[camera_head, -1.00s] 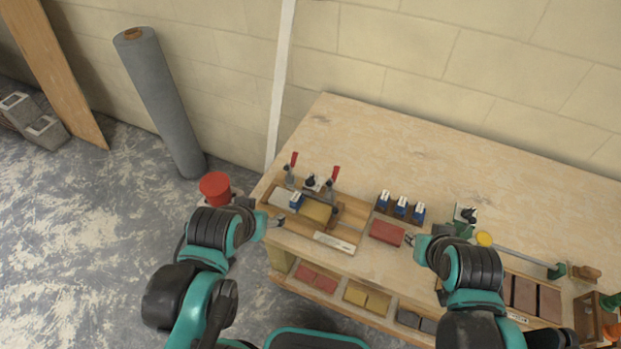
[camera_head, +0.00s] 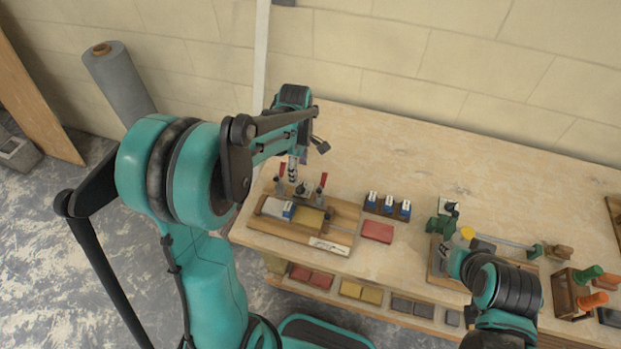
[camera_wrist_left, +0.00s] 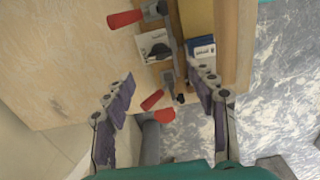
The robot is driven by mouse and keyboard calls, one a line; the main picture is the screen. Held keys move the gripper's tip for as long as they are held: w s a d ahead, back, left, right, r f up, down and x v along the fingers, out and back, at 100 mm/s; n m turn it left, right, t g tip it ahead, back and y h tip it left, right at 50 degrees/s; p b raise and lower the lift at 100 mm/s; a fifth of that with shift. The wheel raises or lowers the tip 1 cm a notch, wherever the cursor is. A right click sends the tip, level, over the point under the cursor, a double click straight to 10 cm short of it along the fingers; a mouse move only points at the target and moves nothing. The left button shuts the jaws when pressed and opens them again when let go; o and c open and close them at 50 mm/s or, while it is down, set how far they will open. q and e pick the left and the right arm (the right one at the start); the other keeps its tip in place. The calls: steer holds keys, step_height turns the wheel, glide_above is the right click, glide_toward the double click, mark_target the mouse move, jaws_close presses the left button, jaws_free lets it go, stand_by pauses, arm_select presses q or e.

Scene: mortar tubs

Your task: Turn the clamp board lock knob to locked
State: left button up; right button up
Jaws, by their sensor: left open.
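The clamp board (camera_head: 340,231) is a wooden board at the left end of the bench, with two red-handled clamps, a grey block and a yellow block. A small dark knob on a pale plate (camera_head: 306,192) sits between the clamps. In the left wrist view the dark knob (camera_wrist_left: 158,49) shows beyond the fingertips, between the red handles. I cannot read its lock position. My left gripper (camera_head: 301,160) hangs above the board's far side; in the wrist view it (camera_wrist_left: 163,82) is open and empty. My right gripper (camera_head: 447,257) is low at the bench's right, fingers unclear.
Red clamp handles (camera_wrist_left: 124,19) stand up near the knob. A rack of blue-and-white blocks (camera_head: 388,206) and a red block (camera_head: 377,231) lie right of the board. A green device (camera_head: 443,218) stands further right. The back of the bench is clear.

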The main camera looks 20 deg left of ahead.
mark_target(300, 186)
arm_select(q)
steer(key=shift+f, duration=0.4)
step_height(300, 186, down, 7)
steer(key=shift+f+b, duration=0.1)
steer(key=shift+b, duration=1)
steer(key=c, duration=1.2)
